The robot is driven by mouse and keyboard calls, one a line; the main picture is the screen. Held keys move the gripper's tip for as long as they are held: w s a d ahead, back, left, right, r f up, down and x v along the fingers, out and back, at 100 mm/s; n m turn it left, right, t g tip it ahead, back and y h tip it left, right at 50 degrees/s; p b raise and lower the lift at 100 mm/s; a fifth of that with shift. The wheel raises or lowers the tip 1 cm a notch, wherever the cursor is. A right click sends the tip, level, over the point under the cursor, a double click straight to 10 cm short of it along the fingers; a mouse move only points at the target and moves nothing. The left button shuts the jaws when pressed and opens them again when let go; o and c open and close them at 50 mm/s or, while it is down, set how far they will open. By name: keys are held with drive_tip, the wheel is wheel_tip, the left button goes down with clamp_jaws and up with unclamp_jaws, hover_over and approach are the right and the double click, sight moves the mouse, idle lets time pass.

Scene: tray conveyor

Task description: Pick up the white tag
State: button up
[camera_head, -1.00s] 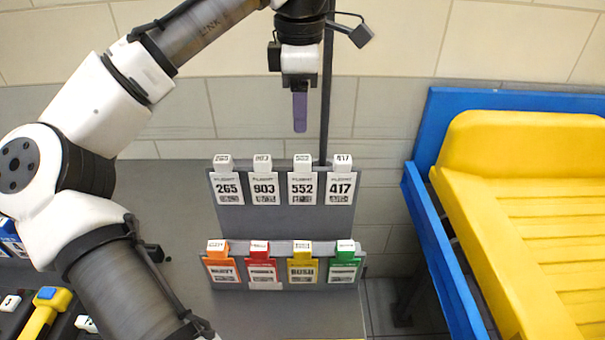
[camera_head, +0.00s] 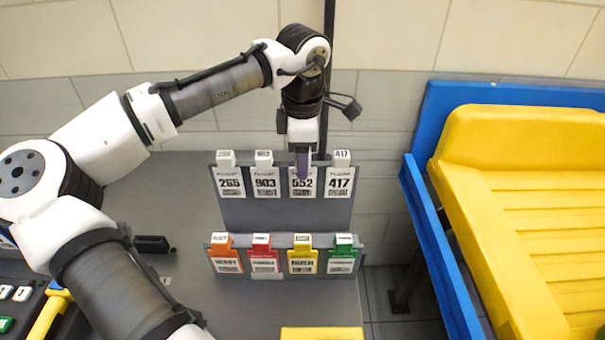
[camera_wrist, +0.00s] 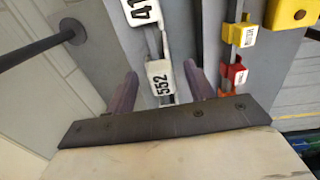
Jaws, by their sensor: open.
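Several white tags hang in a row on the upper part of a grey rack: the 265 tag (camera_head: 229,182), the 903 tag (camera_head: 265,183), the 552 tag (camera_head: 302,187) and the 417 tag (camera_head: 340,183). My gripper (camera_head: 302,165) is open at the 552 tag and covers part of it. In the wrist view, the 552 tag (camera_wrist: 160,83) shows between the two purple fingers of my gripper (camera_wrist: 161,74), with a gap on each side. The 417 tag (camera_wrist: 142,11) is just beyond it. The 265 and 903 tags do not show there.
A lower row holds an orange tag (camera_head: 226,259), a red tag (camera_head: 264,258), a yellow tag (camera_head: 302,259) and a green tag (camera_head: 343,259). A dark pole (camera_head: 328,70) stands behind the rack. A blue-framed yellow structure (camera_head: 520,190) is at right.

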drive_tip(key=shift+c, duration=0.4)
clamp_jaws()
drive_tip(key=shift+r, duration=0.15)
drive_tip(key=shift+r+b, duration=0.3)
drive_tip(key=shift+r, duration=0.3)
drive_tip(key=r, duration=0.2)
drive_tip(key=r+b, duration=0.1)
drive_tip(key=r, duration=0.2)
drive_tip(key=shift+s+r, duration=0.2)
drive_tip(key=shift+r, duration=0.05)
drive_tip(key=s+a+b, duration=0.4)
drive_tip(key=s+a, duration=0.6)
drive_tip(key=shift+r, duration=0.1)
wheel_tip(320, 180, up, 6)
drive_tip(key=p, duration=0.7)
drive_tip(key=shift+r, duration=0.2)
